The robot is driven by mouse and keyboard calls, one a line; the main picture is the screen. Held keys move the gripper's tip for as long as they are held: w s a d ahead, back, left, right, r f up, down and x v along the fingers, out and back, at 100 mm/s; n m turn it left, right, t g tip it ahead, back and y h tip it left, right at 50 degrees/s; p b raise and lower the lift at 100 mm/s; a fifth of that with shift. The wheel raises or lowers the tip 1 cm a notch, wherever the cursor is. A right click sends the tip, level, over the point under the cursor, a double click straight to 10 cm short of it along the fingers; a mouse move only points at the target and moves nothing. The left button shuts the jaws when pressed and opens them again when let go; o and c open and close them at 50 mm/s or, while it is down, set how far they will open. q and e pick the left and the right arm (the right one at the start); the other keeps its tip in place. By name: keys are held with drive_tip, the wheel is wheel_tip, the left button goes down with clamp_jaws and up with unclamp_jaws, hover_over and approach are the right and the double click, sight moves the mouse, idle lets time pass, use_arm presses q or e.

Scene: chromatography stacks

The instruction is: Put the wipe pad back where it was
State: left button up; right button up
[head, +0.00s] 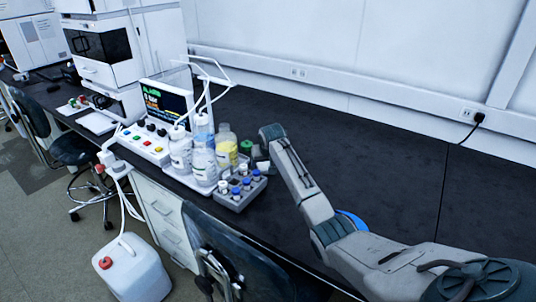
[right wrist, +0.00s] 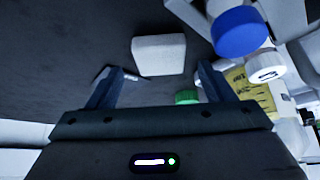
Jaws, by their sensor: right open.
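The wipe pad looks to be a white, rounded square pad (right wrist: 158,55) lying on the dark bench top in the right wrist view. It lies just beyond and between the fingertips of my right gripper (right wrist: 160,72), which is open with nothing between its fingers. In the head view my right gripper (head: 261,163) hangs beside the bottles, with its fingers hard to make out. I cannot make out the pad in the head view. My left gripper is not in view.
A grey rack (head: 240,196) of blue- and white-capped vials stands close to my right gripper. Several bottles, one with yellow liquid (head: 226,146), stand behind the rack. The bench (head: 395,165) to the right is clear.

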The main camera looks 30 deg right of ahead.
drive_tip(key=v, duration=0.9)
drive_tip(key=shift+r, duration=0.2)
drive_tip(key=shift+s+a, duration=0.1)
idle(0.9)
